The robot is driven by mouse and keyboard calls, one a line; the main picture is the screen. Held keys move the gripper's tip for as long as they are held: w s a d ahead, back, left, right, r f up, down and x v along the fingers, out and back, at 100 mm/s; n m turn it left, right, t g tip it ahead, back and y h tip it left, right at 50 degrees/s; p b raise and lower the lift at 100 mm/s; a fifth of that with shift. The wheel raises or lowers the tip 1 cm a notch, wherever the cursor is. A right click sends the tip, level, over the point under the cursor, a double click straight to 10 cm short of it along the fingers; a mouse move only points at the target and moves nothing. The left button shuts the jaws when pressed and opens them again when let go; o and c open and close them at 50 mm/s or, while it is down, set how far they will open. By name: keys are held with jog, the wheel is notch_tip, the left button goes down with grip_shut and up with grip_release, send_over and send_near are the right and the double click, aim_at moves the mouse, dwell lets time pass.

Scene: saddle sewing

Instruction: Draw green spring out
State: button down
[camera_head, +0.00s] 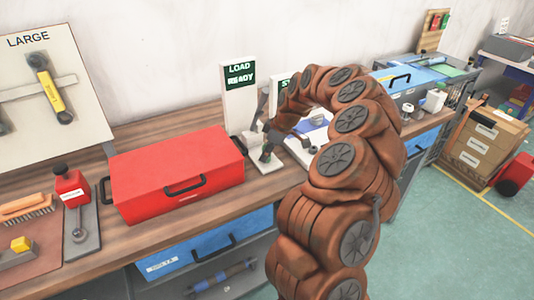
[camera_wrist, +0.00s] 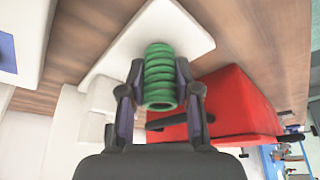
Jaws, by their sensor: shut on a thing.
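The green spring (camera_wrist: 160,78) is a coil seen in the wrist view, between the two fingers of my gripper (camera_wrist: 161,92). The fingers press on it from both sides. Beyond it is a white plate (camera_wrist: 186,36), part of the white stand with the "LOAD READY" sign; I cannot tell whether the spring touches it. In the head view my gripper (camera_head: 264,143) is low in front of that sign (camera_head: 240,80), and a small bit of green (camera_head: 265,156) shows at its fingertips. My arm hides the area to the right.
A red toolbox (camera_head: 175,175) with black handles stands just left of my gripper on the wooden bench (camera_head: 150,240). A second sign and a white tray with a blue thing (camera_head: 308,125) are partly behind my arm.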

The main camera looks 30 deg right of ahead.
jog(key=shift+r, duration=2.75)
